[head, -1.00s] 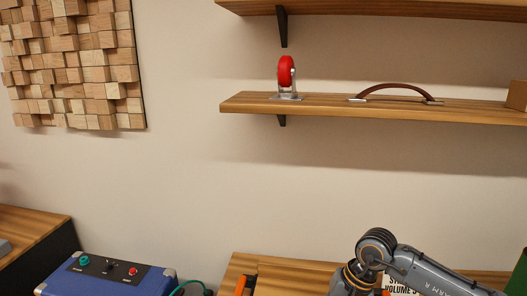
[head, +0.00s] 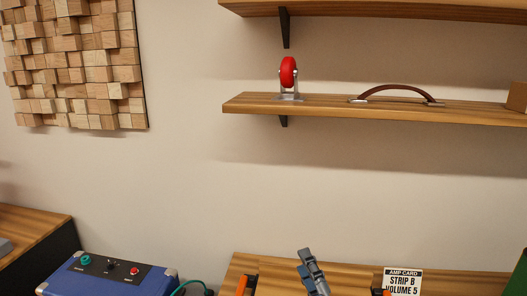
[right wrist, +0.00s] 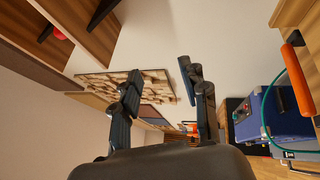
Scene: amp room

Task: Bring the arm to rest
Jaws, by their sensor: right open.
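My right gripper (head: 309,262) shows at the bottom of the head view, its dark fingers pointing up in front of the wooden bench top. In the right wrist view my right gripper (right wrist: 160,82) has its two fingers well apart, with nothing between them. Beyond the fingers are the pale wall and the wood-block panel (right wrist: 120,88). The rest of my right arm is below the head picture. My left gripper is not in view.
A shelf (head: 370,107) holds a red caster (head: 289,72) and a brown handle (head: 400,90). A blue amp (head: 112,279) stands lower left. The wall area above the bench is clear.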

